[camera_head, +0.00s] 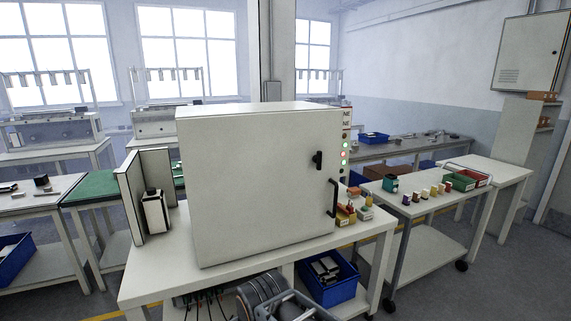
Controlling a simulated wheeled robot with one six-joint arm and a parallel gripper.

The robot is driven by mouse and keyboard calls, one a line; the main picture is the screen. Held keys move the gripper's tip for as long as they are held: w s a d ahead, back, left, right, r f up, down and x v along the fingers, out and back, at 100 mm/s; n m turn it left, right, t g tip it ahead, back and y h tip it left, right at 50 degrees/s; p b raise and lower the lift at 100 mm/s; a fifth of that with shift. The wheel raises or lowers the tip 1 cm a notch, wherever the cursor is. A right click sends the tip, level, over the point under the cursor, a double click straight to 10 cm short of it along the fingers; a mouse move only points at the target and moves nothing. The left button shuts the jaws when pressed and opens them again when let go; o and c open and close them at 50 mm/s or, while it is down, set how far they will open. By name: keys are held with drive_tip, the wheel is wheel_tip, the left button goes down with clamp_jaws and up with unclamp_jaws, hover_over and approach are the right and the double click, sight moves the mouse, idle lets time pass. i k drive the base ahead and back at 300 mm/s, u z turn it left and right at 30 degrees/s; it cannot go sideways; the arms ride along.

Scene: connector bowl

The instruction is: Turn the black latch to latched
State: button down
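The black latch (318,160) is a small dark piece on the front of a large white cabinet (245,190), near the right edge of its door. It looks roughly upright, with a small knob to its left side. The cabinet door looks closed. A black bar handle (333,198) is below the latch. Grey and dark parts of what looks like my arm show at the bottom centre, below and in front of the cabinet. My gripper's fingers are not visible, and nothing touches the latch.
The cabinet stands on a white table (160,275). Small coloured parts (347,213) lie right of it, and a white panel with a black-and-white device (154,212) stands left. A blue bin (330,285) is below. A cart (420,225) holds several connectors. Space before the door looks clear.

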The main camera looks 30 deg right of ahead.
sight(318, 159)
drive_tip(key=z, duration=0.65)
drive_tip(key=k, duration=1.25)
drive_tip(key=z, duration=0.05)
drive_tip(key=i, duration=0.45)
drive_tip(key=z, duration=0.85)
drive_tip(key=i, duration=0.85)
drive_tip(key=u, duration=0.1)
